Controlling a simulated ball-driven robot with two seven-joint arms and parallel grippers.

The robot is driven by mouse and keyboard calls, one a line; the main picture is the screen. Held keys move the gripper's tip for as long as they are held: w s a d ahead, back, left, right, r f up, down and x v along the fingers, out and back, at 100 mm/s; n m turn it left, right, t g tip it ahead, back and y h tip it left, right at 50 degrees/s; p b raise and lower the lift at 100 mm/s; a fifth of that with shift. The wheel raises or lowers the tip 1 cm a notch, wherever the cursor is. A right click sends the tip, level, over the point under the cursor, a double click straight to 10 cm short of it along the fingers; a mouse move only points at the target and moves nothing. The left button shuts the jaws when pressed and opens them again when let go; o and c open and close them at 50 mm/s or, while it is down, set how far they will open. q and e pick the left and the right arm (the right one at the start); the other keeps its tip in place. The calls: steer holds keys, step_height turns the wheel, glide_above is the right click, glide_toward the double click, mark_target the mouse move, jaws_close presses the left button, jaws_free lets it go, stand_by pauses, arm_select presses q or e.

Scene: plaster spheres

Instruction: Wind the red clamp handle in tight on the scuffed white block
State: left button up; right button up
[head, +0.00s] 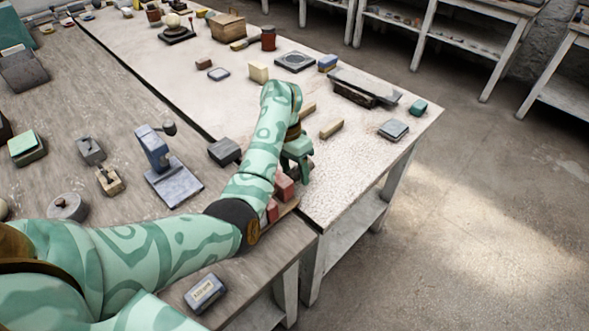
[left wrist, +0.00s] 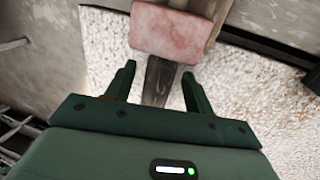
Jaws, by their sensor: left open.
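My left gripper (head: 299,168) points down over the front right corner of the pale table. In the left wrist view its two fingers (left wrist: 160,73) are open, with a gap between them. A dark bar (left wrist: 158,82) shows in that gap; I cannot tell if it touches the fingers. A worn red block-like piece (left wrist: 167,32) lies just beyond the fingertips. Red pieces (head: 284,187) also show beside my gripper in the head view, partly hidden by my arm. I cannot clearly make out a clamp handle. A cream-white block (head: 258,72) stands farther back; whether it is the scuffed one is unclear.
A blue-and-grey stand (head: 168,170) and a dark block (head: 224,151) are left of my forearm.

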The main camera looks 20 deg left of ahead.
arm_select(q)
steer(key=c, duration=1)
steer(key=shift+h, duration=0.3)
steer(key=h, duration=0.1)
steer(key=g+h+b, duration=0.1)
steer(key=h, duration=0.1)
steer(key=shift+w+a+f, duration=0.1)
steer(key=shift+a+f, duration=0.05)
steer(key=shift+a, duration=0.05)
steer(key=shift+a+f+g+h+b, duration=0.15)
steer(key=shift+g+h+b, duration=0.7)
steer(key=shift+h, duration=0.55)
steer(key=o, duration=1)
